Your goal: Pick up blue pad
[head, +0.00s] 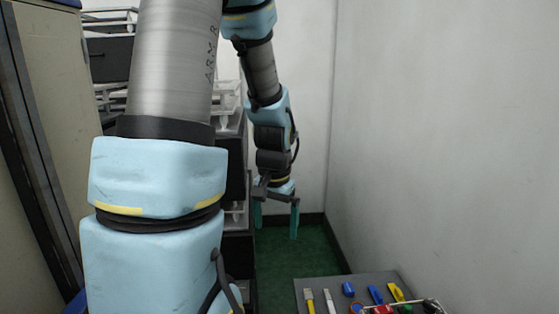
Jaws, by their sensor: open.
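My gripper (276,222) hangs pointing down in the head view, its two teal fingers apart and nothing between them. It is above and behind the grey board at the bottom right, clear of it. A short, blocky blue piece (348,289) lies near the board's back edge. A longer blue piece (375,294) lies to its right. I cannot tell for certain which of them is the blue pad; both are small in view and apart from my gripper.
The grey board (310,286) also bears yellow (396,292), white (329,301), red and green pieces and a metal bar at its front right. A white wall (440,140) rises close on the right. Dark shelving stands behind my arm. Green floor (290,256) is free behind the board.

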